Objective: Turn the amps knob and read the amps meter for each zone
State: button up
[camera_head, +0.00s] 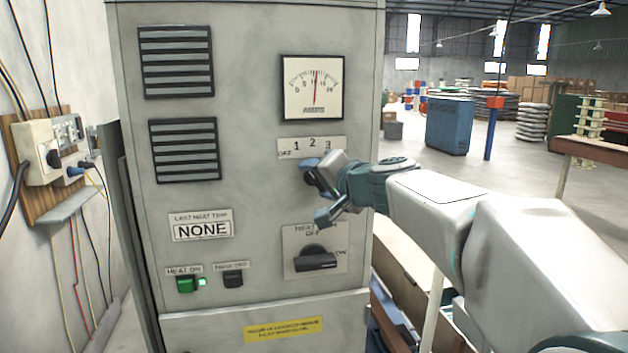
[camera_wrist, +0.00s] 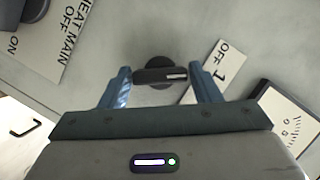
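The amps meter (camera_head: 312,90) is a white dial high on the grey cabinet. Its red needle stands near mid-scale, almost upright; the exact figure is too small to read. Below it, the amps plate (camera_head: 300,147) reads OFF, 1, 2, 3. My gripper (camera_head: 314,188) is at the cabinet face just under this plate and largely hides the amps knob. In the wrist view the black amps knob (camera_wrist: 158,76) sits between my gripper's two blue fingers, which are open, with a small gap each side. The knob's white mark points right, towards the plate's 1 side.
The heat main knob (camera_head: 316,260) is below my gripper. A lit green heat-on button (camera_head: 186,284), a dark button (camera_head: 233,281) and a NONE display (camera_head: 202,230) are at lower left. A wall outlet box (camera_head: 42,148) with cables is left of the cabinet.

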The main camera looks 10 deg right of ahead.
jog(key=c, duration=0.5)
jog(key=shift+f+b, duration=0.15)
jog(key=shift+b, duration=0.35)
jog(key=b, duration=0.1)
jog(key=m+b, duration=0.1)
jog(key=b, duration=0.1)
jog(key=shift+d+f, duration=0.1)
jog(key=shift+f, duration=0.15)
jog(key=m+t+y+b, duration=0.1)
jog(key=m+b, duration=0.1)
jog(key=b, duration=0.3)
jog(key=shift+m, duration=0.4)
jog(key=m+y+b, duration=0.1)
jog(key=b, duration=0.2)
jog(key=shift+r+m+t, duration=0.1)
jog(key=shift+m+t, duration=0.3)
jog(key=shift+r+b, duration=0.1)
jog(key=shift+b, duration=0.2)
jog(key=o, duration=1)
